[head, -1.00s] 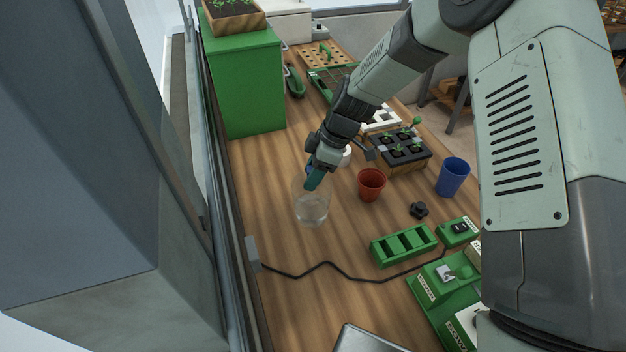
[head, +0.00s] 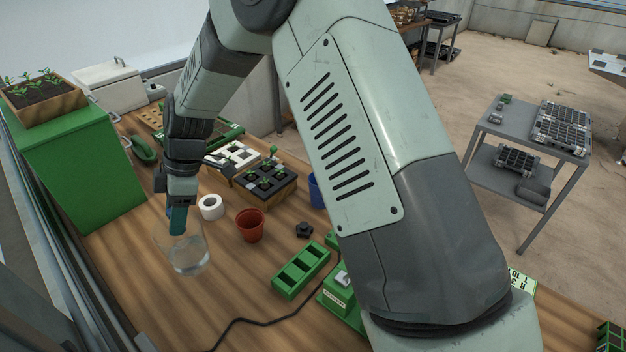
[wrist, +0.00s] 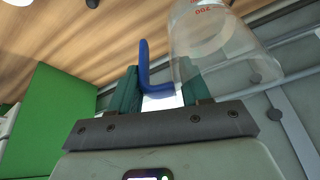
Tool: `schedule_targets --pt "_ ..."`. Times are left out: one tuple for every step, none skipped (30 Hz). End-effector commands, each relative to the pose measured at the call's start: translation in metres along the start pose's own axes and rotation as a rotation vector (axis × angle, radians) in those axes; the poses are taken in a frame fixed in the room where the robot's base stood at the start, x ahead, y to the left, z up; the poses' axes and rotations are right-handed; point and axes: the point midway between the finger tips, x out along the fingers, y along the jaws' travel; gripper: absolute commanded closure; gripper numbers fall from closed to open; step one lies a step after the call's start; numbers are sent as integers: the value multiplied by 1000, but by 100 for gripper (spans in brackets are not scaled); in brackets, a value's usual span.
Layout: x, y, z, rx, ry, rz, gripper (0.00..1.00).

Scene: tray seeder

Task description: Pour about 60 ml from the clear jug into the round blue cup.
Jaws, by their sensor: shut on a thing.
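The clear jug (head: 192,262) is at the left of the head view, roughly upright, with what looks like clear liquid low inside. My gripper (head: 177,222) is shut on the jug's blue handle (wrist: 146,68), which shows between the teal fingers in the wrist view. The jug's clear wall with red marks (wrist: 212,30) is beside the fingers there. I cannot tell whether its base touches the bench. The round blue cup (head: 316,190) stands to the right of the jug, mostly hidden behind my arm.
A red pot (head: 251,226) stands between jug and cup. A white roll (head: 211,207), a black knob (head: 304,230), a green compartment tray (head: 301,270) and a seedling tray (head: 268,190) are near. A black cable (head: 262,320) crosses the front. Bare bench lies left of the jug.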

Motion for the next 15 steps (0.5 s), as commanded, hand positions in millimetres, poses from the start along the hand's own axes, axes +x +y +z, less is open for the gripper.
schedule_targets --pt "-5 0 -2 0 1 2 100" --pt "-7 0 -3 0 0 1 100" --pt "-11 0 -4 -1 0 2 100" --pt "-14 0 -6 -1 0 3 100" --pt "-17 0 -7 -1 0 3 100" --pt "-20 0 -8 -1 0 2 100" --pt "-23 -1 -9 -1 -1 2 100" --pt "-24 1 -7 7 -1 4 100" --pt "-24 4 -3 21 0 8 100" --pt "-24 6 0 30 1 12 100" --pt "-25 7 2 38 2 16 100" --pt "-26 10 4 48 3 21 100" --pt "-27 12 6 56 3 24 100" --pt "-28 14 9 64 3 28 100" --pt "-29 16 12 75 4 33 100"
